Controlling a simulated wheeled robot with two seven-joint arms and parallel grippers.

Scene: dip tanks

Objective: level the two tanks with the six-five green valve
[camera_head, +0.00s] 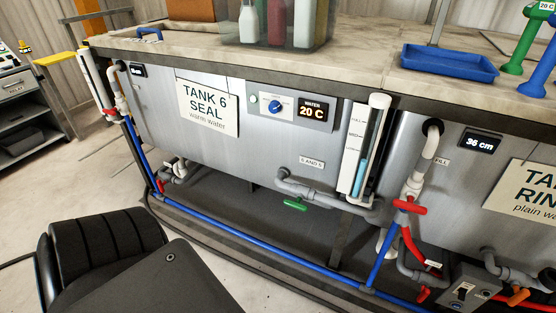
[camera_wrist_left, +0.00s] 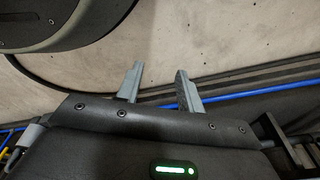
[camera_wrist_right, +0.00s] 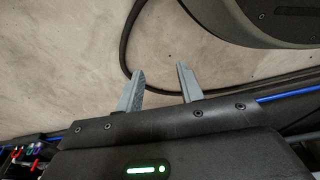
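The green valve (camera_head: 295,205) sits on a grey pipe low in front of the tanks, under a small label that seems to read "5 AND 6" (camera_head: 311,162). Its handle lies roughly along the pipe. Tank 6 (camera_head: 185,150), signed "SEAL warm water", stands left of it. The right tank (camera_head: 455,185), with a partly cut-off "RIN" sign, shows a 36 cm display (camera_head: 480,143). A sight tube (camera_head: 365,150) between them holds blue liquid partway up. My left gripper (camera_wrist_left: 160,70) and right gripper (camera_wrist_right: 161,70) are open and empty over the floor; neither shows in the head view.
Red valves (camera_head: 410,206), an orange valve (camera_head: 518,296) and a switch box (camera_head: 470,290) crowd the lower right. A blue pipe (camera_head: 250,237) runs along the base. A blue tray (camera_head: 450,62) and a glass container (camera_head: 275,25) stand on the top.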

